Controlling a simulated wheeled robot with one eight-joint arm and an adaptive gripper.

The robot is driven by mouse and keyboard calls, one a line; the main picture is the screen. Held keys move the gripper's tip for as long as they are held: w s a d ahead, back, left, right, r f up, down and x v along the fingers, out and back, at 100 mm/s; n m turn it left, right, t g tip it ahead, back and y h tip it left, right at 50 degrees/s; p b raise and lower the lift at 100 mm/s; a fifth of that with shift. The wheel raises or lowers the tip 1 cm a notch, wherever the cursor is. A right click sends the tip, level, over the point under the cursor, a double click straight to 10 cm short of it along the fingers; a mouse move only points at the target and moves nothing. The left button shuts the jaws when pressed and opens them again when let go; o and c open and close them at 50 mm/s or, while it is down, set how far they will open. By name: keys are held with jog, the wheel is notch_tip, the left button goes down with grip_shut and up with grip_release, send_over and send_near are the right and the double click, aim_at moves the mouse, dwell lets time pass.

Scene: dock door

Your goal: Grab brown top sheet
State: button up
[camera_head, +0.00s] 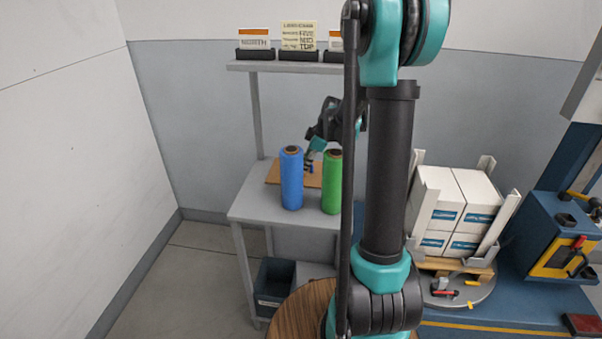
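The brown top sheet (274,175) lies flat on the grey table (247,208), behind two upright rolls. The blue roll (291,180) stands at the left and the green roll (331,183) at the right, and both hide part of the sheet. My gripper (309,166) points down over the sheet, seen in the gap between the rolls. Its fingertips are small and partly hidden. I cannot tell whether they touch the sheet or are open or shut.
A shelf (290,66) with label cards is above the table. White boxes (475,205) stand on a wooden pallet (455,266) at the right, between corner posts. A dark bin (273,285) sits under the table. The floor at the left is clear.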

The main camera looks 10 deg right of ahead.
jog(key=shift+c, duration=0.6)
grip_shut()
